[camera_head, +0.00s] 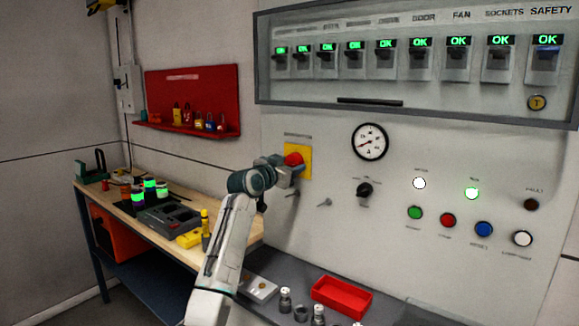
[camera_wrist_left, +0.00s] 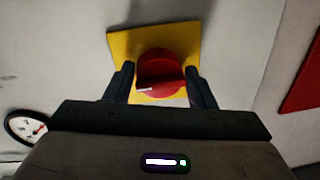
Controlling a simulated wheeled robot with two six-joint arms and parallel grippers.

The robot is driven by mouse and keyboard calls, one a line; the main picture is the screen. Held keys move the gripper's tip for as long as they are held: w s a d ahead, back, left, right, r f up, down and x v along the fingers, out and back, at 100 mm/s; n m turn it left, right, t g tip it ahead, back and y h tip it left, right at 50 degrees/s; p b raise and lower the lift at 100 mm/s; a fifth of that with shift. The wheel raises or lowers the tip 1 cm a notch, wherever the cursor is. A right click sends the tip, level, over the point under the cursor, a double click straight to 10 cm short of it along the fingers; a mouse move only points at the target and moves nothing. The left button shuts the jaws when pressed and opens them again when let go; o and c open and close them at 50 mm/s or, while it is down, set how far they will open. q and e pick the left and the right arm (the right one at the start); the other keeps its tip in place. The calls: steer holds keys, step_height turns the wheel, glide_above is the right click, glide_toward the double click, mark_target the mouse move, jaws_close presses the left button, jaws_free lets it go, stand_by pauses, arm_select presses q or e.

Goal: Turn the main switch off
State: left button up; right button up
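The main switch is a red rotary knob (camera_head: 293,160) on a yellow plate (camera_head: 305,163) on the grey panel. In the left wrist view the knob (camera_wrist_left: 160,68) has a raised grip bar with a white mark at its left end. My left gripper (camera_head: 287,166) is at the knob. Its two dark fingers (camera_wrist_left: 160,84) stand on either side of the knob, with narrow gaps seeming to show. The gripper looks open. In the head view the gripper hides part of the plate. My right gripper is not in view.
A round gauge (camera_head: 370,142) and a black selector (camera_head: 364,190) are right of the switch. Breakers in a glazed case (camera_head: 410,101) are above. Below are a workbench (camera_head: 130,208) with tools and padlocks, and a red tray (camera_head: 341,297). A red padlock board (camera_head: 192,98) is left.

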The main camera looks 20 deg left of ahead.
arm_select(q)
steer(key=c, duration=0.4)
steer(key=shift+o, duration=0.2)
